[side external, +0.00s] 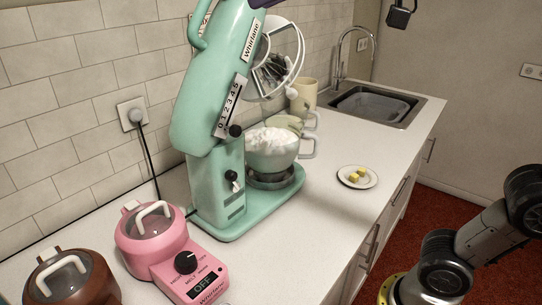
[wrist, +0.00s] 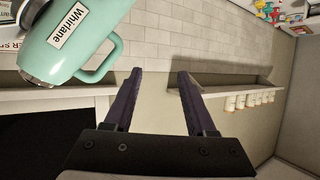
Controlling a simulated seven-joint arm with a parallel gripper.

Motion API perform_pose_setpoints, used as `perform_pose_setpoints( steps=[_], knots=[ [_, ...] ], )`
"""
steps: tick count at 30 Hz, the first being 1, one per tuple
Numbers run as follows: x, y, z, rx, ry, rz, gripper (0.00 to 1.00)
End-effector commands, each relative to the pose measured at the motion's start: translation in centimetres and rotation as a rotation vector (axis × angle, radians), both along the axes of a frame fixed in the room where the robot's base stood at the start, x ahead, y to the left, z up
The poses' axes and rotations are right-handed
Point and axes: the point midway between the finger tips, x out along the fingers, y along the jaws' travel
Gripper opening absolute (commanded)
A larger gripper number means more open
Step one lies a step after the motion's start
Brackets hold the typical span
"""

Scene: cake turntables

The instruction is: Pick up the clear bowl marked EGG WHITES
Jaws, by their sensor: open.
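I cannot make out an EGG WHITES label in either view. In the side external view, a pale, see-through bowl shape (side external: 285,122) shows partly behind the mixer bowl, but I cannot tell if it is the marked one. The mixer bowl (side external: 285,158) sits on the mint stand mixer's base and holds a fluffy white mass (side external: 271,139). My gripper (wrist: 157,72) shows in the wrist view with its two dark fingers apart and nothing between them. It points toward a tiled wall, with no bowl in that view.
The mint mixer (side external: 215,110) stands tall with its head tilted up; it also shows in the wrist view (wrist: 75,35). A pink melting pot (side external: 150,235), brown pot (side external: 75,280), small plate (side external: 345,184), cream jug (side external: 303,93) and sink (side external: 375,105) share the counter. The front right counter is clear.

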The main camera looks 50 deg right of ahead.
Motion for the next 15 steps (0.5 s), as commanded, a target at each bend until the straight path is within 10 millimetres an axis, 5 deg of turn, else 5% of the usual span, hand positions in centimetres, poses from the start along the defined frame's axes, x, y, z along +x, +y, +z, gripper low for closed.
perform_pose_setpoints(
  steps=[8,15],
  knots=[
    [5.1,1.9,5.6,0.189,-0.372,-0.044,0.56],
    [8.1,-1.7,7.6,0.294,-0.585,-0.295,0.56]
  ],
)
